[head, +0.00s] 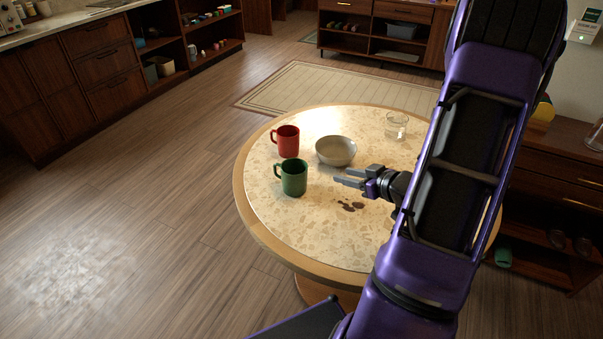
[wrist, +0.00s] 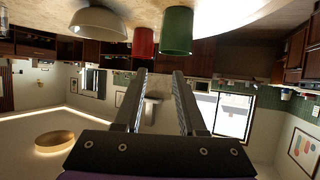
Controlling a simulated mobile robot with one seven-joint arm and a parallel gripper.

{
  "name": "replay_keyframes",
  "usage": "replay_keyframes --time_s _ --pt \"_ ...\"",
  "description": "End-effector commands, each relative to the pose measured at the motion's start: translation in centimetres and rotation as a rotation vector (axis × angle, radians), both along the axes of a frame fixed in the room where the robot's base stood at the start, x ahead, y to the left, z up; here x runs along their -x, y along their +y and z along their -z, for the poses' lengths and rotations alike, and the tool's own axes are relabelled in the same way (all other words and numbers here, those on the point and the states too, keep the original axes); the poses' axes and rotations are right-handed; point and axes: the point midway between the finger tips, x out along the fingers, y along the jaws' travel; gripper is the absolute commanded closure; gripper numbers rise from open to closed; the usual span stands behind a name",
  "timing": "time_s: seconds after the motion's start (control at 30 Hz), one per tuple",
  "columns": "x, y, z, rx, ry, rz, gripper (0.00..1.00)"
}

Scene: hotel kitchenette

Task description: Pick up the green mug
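The green mug (head: 293,179) stands upright on the round table (head: 255,213), near its left edge, with its handle to the left. It also shows in the wrist view (wrist: 177,32), where the picture is upside down. My gripper (head: 343,178) is just above the tabletop, to the right of the green mug and apart from it. Its two fingers point left toward the mug. In the wrist view my gripper (wrist: 158,72) is open, with nothing between the fingers.
A red mug (head: 287,141) stands just behind the green mug. A grey bowl (head: 336,151) sits behind my gripper, and a clear glass (head: 396,126) stands farther back. A dark spill (head: 351,206) lies in front of my gripper. The table's front is otherwise clear.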

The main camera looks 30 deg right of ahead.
Motion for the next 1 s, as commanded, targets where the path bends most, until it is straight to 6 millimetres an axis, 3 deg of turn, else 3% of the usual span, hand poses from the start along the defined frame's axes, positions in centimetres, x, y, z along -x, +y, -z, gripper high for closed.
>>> replay_keyframes --time_s 0.17,0.7,1.0 --pt "0.0 0.6 -0.1 -0.023 -0.046 -0.016 0.60" --pt "-9.4 2.7 3.8 -0.023 -0.048 -0.017 0.60" --pt "-11.6 3.2 4.6 -0.022 -0.048 -0.016 0.60"
